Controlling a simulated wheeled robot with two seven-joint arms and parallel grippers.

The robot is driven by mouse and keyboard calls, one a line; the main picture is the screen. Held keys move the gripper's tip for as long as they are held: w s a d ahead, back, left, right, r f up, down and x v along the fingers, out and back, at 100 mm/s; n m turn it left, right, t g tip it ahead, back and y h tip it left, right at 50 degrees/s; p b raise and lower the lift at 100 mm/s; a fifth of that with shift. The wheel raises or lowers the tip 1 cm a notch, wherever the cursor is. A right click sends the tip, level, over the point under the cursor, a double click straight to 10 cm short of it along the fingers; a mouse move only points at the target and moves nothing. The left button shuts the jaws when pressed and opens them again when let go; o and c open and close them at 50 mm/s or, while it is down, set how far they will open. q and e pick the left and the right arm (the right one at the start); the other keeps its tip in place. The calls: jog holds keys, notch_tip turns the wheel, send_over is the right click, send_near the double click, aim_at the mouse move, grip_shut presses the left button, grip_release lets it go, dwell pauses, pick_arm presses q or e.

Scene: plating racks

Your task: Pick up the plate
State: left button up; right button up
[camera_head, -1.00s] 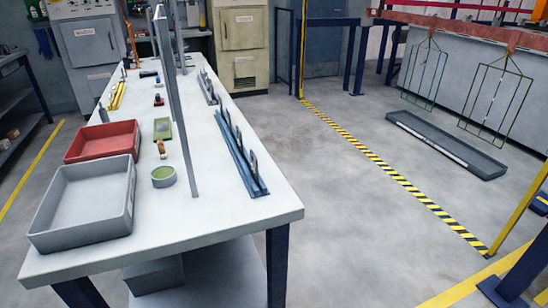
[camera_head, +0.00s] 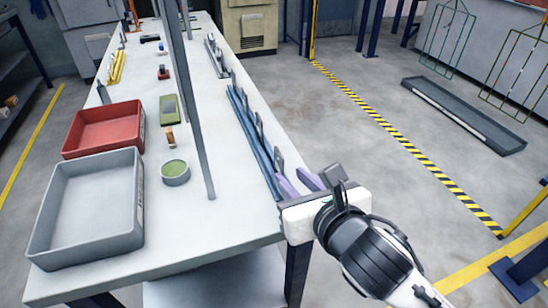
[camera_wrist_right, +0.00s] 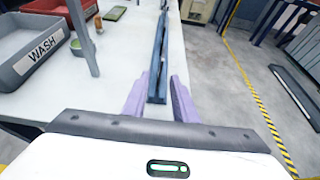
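Several small dark plates stand upright in a row in a long blue rack (camera_head: 250,138) along the right edge of the white table. The nearest plate (camera_head: 278,158) is at the rack's front end. My right gripper (camera_head: 297,182) is just in front of that end, over the table's right edge. Its purple fingers are apart with nothing held. In the right wrist view, the open fingers (camera_wrist_right: 160,90) stand either side of the near end of the rack (camera_wrist_right: 158,70); single plates are hard to tell there. My left gripper is not in view.
A grey bin (camera_head: 92,262) marked WASH and a red bin (camera_head: 104,148) stand on the table's left. A round green-topped dish (camera_head: 175,172) and a thin grey post (camera_head: 190,110) stand between bins and rack. Hanging wire frames (camera_head: 518,75) are far right.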

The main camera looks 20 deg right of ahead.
aim_at(279, 164)
jog(key=x, duration=0.9)
jog(key=shift+r+b, duration=0.15)
jog(key=shift+b, duration=0.2)
jog(key=shift+c, duration=0.5)
grip_shut()
